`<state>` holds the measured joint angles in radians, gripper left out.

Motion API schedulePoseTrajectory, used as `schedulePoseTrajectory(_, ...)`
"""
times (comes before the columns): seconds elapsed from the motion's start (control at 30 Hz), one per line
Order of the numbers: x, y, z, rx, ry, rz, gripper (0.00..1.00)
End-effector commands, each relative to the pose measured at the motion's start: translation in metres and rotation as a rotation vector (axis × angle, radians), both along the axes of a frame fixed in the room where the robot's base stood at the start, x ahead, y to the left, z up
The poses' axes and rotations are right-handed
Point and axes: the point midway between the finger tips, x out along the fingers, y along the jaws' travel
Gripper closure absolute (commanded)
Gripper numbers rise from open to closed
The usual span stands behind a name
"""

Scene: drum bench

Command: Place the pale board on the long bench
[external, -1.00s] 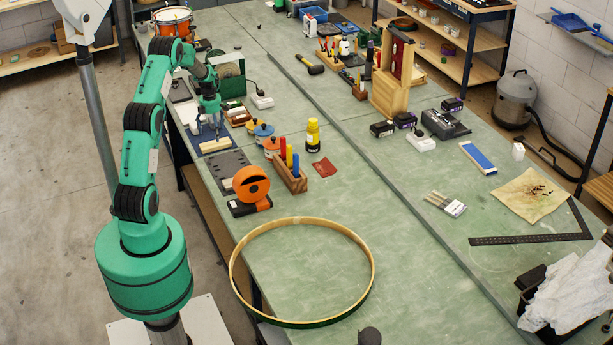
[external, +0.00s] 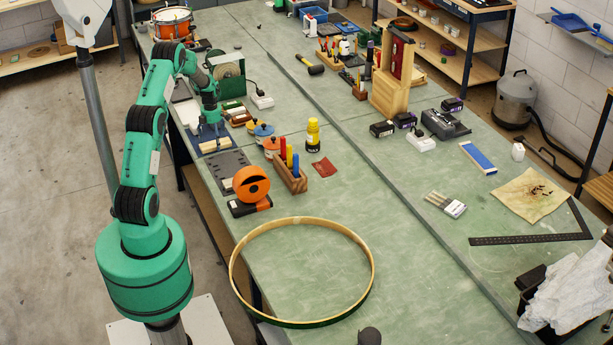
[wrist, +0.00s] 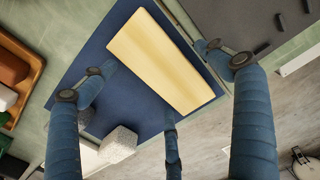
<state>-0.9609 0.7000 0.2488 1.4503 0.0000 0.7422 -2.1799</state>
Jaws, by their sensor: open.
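The pale board (wrist: 168,60) lies flat on a dark blue mat (wrist: 83,68) in the wrist view. The board also shows in the external view (external: 215,147), on the mat near the left edge of the long green bench (external: 300,200). My gripper (external: 210,132) is just above the board. In the wrist view its fingers (wrist: 160,85) are spread wide, with nothing between them held. The fingers partly cover the mat; whether any touches the board I cannot tell.
A grey speckled block (wrist: 118,143) sits near the mat. Coloured-lid pots (external: 262,131) stand to the right. A large wooden hoop (external: 372,270) lies in front. The middle of the bench is mostly clear.

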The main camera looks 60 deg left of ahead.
Motion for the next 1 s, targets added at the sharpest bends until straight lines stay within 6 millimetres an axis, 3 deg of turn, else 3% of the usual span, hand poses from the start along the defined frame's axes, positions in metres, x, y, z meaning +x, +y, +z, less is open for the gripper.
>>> schedulePoseTrajectory(0.27,0.0000,-0.0001,0.0000,0.000,0.000,0.000,0.11)
schedulePoseTrajectory(0.53,-0.0001,-0.0001,0.0000,0.000,0.000,0.000,0.63)
schedulePoseTrajectory(0.63,0.0000,0.0000,0.0002,0.000,0.000,0.000,0.63)
schedulePoseTrajectory(0.67,0.0000,0.0000,0.0002,0.000,0.000,0.000,0.67)
schedulePoseTrajectory(1.0,0.0001,0.0002,0.0048,0.001,0.000,0.000,0.68)
